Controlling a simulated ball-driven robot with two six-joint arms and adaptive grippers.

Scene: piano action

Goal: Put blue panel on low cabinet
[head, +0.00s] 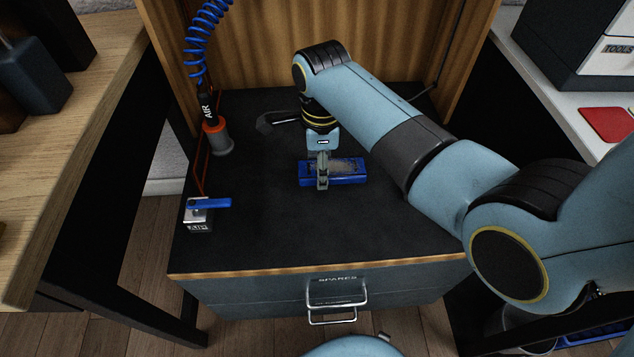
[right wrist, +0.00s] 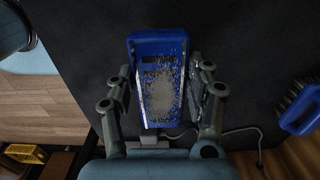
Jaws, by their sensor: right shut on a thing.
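The low cabinet (head: 260,235) has a dark top, a wooden front edge and a grey drawer front. The blue panel (head: 350,173) lies roughly level over the middle of that top. My right gripper (head: 322,178) reaches down from above and is shut on the panel, one finger crossing its near side. In the right wrist view the blue panel (right wrist: 160,48) has a speckled grey face, and the gripper fingers (right wrist: 160,90) press on its two long sides. I cannot tell whether its underside touches the top. My left gripper is not in view.
A blue-levered air valve (head: 200,214) stands at the cabinet's left edge. A grey and orange hose fitting (head: 217,139) hangs behind it from a coiled blue hose (head: 195,55). A wooden back panel (head: 270,50) rises behind. The front part of the top is clear.

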